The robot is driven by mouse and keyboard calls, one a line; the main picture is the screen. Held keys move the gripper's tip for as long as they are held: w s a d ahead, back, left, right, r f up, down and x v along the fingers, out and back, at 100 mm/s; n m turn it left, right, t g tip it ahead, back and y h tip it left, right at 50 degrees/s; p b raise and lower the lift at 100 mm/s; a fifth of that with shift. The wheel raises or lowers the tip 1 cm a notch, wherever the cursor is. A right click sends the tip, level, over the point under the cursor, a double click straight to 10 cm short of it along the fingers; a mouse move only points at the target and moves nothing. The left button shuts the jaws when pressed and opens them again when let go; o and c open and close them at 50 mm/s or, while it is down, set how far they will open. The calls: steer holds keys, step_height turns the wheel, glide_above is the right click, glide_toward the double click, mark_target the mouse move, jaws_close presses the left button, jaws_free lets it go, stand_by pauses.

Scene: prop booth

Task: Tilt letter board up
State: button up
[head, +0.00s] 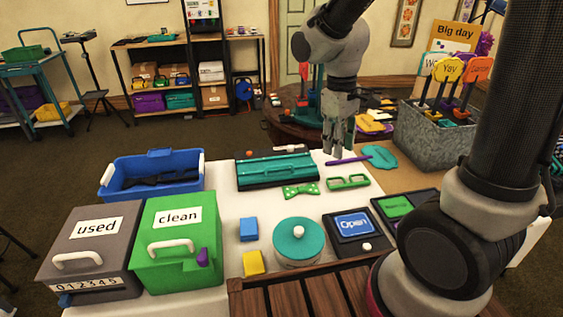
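A dark flat board with a blue panel reading "Open" (353,224) lies on the white table, with a white knob at its front edge. A second dark board with a green panel (398,207) lies to its right, partly hidden by my arm. A dark case with a teal bar-shaped part (277,167) lies farther back; I cannot tell which of these is the letter board. My gripper (341,152) points down above the table's back right, beside a purple stick (347,160) with a teal paddle. It seems to hold nothing; its finger gap is unclear.
Used box (62,274) and green clean box (152,277) stand front left, a blue tub (108,183) behind them. A round teal-lidded tin (299,242), green bow tie (301,190) and green glasses (348,182) lie mid-table. A grey sign bin (410,137) stands right.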

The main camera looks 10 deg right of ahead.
steer(key=w+a+f+n, duration=0.6)
steer(key=w+a+f, duration=0.1)
steer(key=w+f, duration=0.15)
steer(key=n+t, duration=0.3)
steer(key=n, duration=0.2)
glide_toward(282, 166)
steer(key=shift+y, duration=0.4)
steer(key=x, duration=0.8)
steer(key=shift+w+d, duration=0.2)
steer(key=shift+d, duration=0.1)
jaws_close()
steer(key=shift+r, duration=0.1)
